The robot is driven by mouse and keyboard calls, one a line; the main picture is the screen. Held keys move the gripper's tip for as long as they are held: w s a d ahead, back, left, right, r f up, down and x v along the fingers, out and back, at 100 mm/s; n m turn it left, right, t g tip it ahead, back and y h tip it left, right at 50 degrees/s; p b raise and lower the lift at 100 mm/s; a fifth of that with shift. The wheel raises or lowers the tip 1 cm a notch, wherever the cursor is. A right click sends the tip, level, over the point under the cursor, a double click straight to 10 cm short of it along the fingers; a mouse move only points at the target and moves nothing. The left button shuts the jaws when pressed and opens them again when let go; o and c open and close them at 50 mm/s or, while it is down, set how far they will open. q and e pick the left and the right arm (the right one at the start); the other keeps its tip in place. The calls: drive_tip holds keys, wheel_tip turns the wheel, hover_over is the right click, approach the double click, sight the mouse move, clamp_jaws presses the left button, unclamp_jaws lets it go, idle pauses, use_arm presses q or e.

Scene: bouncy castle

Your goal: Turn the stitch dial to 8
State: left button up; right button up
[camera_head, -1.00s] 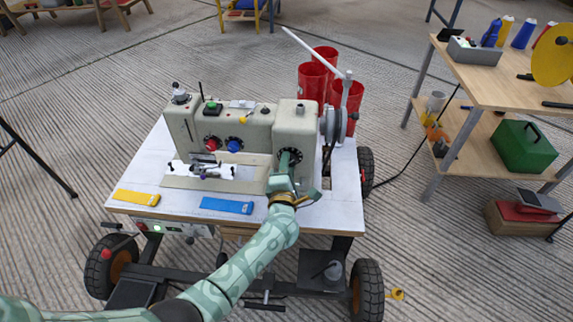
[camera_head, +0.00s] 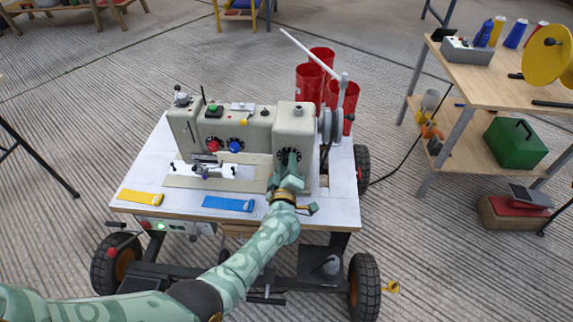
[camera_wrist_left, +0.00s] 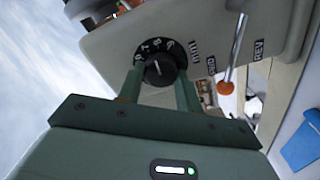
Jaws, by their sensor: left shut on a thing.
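The sewing machine (camera_head: 258,127) stands on a wheeled white table. Its black stitch dial (camera_wrist_left: 160,70) with white numbers is on the front of the right-hand column; I cannot read which number it is set to. My left gripper (camera_head: 290,160) reaches the column from the front. In the left wrist view its two green fingers (camera_wrist_left: 161,82) stand on either side of the dial's knob and are shut on it. The fingers and hand partly hide the dial in the head view. My right gripper is not in view.
A red knob (camera_head: 213,146) and a blue knob (camera_head: 235,146) sit left of the dial. A yellow strip (camera_head: 140,197) and a blue strip (camera_head: 228,204) lie at the table's front. Red cylinders (camera_head: 309,85) stand behind. An orange-tipped lever (camera_wrist_left: 226,88) is right of the dial.

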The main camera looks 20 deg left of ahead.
use_arm(q)
drive_tip(key=shift+s+d+f+m, duration=0.1)
drive_tip(key=shift+f+m, duration=0.05)
drive_tip(key=shift+m, duration=0.75)
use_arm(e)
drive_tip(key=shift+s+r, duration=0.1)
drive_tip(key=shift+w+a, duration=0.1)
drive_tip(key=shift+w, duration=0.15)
use_arm(q)
drive_tip(key=o, duration=1)
